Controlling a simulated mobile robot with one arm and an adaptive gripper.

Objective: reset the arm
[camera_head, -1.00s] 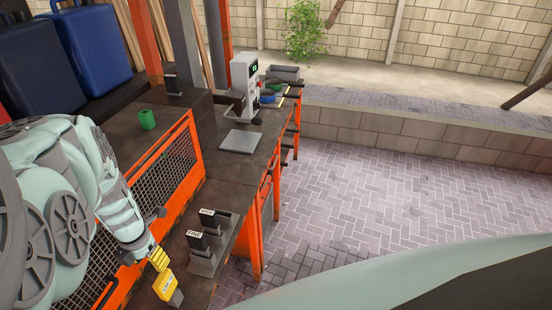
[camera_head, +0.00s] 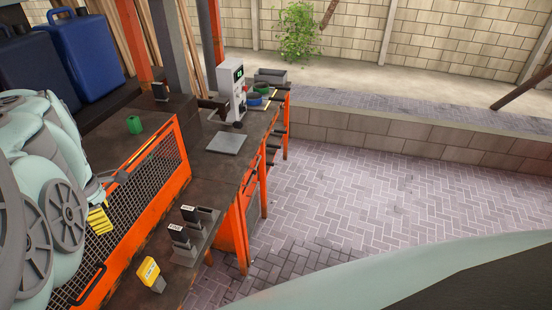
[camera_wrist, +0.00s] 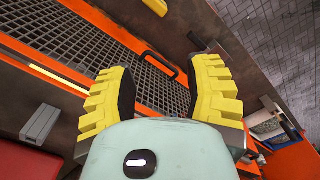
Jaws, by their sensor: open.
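My gripper (camera_head: 100,218) is at the left of the head view, beside the orange-framed mesh panel (camera_head: 140,200). In the wrist view my gripper (camera_wrist: 162,72) has its two yellow ribbed fingers wide apart, with nothing between them but the mesh and a dark handle beyond. A yellow-topped item with a label (camera_head: 151,271) stands on the dark bench, below and right of my gripper and apart from it. Part of a yellow thing (camera_wrist: 157,5) shows at the top edge of the wrist view.
Two labelled dark holders (camera_head: 184,232) stand on the bench right of the yellow item. Blue cases (camera_head: 80,55) stand at the back left. Paved floor to the right is clear.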

